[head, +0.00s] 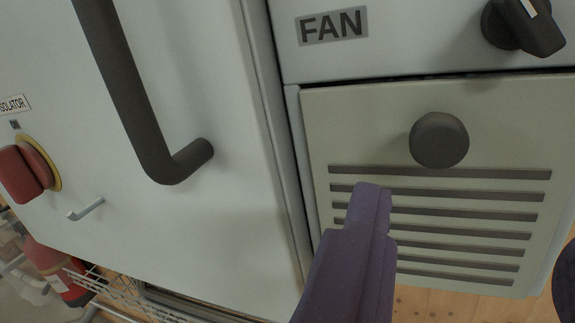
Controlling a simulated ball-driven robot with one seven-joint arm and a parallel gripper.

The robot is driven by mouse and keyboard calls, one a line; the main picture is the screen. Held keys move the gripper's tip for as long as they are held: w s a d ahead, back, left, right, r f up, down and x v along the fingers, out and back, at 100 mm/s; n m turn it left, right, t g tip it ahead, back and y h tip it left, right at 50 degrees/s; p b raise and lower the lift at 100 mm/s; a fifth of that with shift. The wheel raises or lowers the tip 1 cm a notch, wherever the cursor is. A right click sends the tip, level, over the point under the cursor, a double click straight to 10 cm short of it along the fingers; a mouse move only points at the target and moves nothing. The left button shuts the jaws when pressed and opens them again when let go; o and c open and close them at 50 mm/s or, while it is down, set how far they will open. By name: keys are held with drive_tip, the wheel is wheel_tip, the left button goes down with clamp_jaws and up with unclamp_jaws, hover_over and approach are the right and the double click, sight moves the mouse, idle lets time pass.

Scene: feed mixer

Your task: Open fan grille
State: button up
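The fan grille (330,125) is a pale grey-green panel with several dark horizontal slots, at the right under the FAN label (334,27). A round dark knob (439,140) sticks out from its upper middle. A narrow dark gap runs along the grille's top edge; I cannot tell whether the panel sits fully flush. My gripper (464,235) has purple fingers spread wide apart with nothing between them. One finger is in front of the slots, below and left of the knob; the other shows only partly at the right edge. Neither finger appears to touch the knob.
A dark bar handle (135,95) juts from the white cabinet door (215,240) at left. A red isolator switch (22,172) and small grey lever (85,210) are further left. A black rotary knob (523,25) is at top right. A fire extinguisher (60,275) and wire rack (115,290) stand lower left.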

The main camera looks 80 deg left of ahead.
sight(441, 145)
drive_tip(key=x, duration=0.7)
drive_tip(key=shift+w+a+f+p, duration=0.1)
drive_tip(key=shift+a+p, duration=0.2)
drive_tip(key=shift+a, duration=0.1)
clamp_jaws()
